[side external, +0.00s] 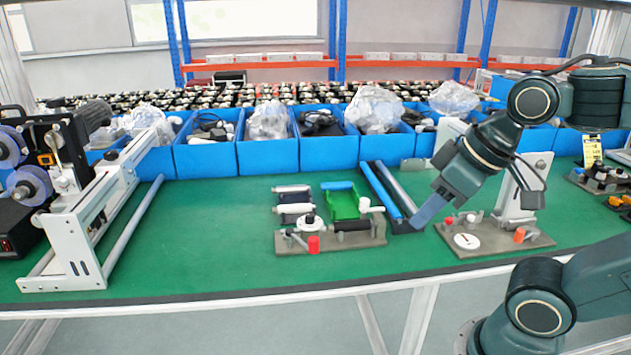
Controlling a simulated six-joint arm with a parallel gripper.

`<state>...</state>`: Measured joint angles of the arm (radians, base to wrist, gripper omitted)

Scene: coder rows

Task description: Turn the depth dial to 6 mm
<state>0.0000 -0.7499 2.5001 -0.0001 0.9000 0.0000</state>
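A flat white round dial (466,241) lies on a grey-brown base plate (490,246) at the right of the green table. Its marks are too small to read. A second white round part (311,222) sits on another fixture (345,241) in the middle; I cannot tell which of the two is the depth dial. My gripper (424,217) points down and left, with its blue-grey tip up and left of the right dial and apart from it. The fingers are seen edge-on, so their opening is hidden.
A grey upright (517,188) rises from the right plate. Blue bins (268,157) line the back.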

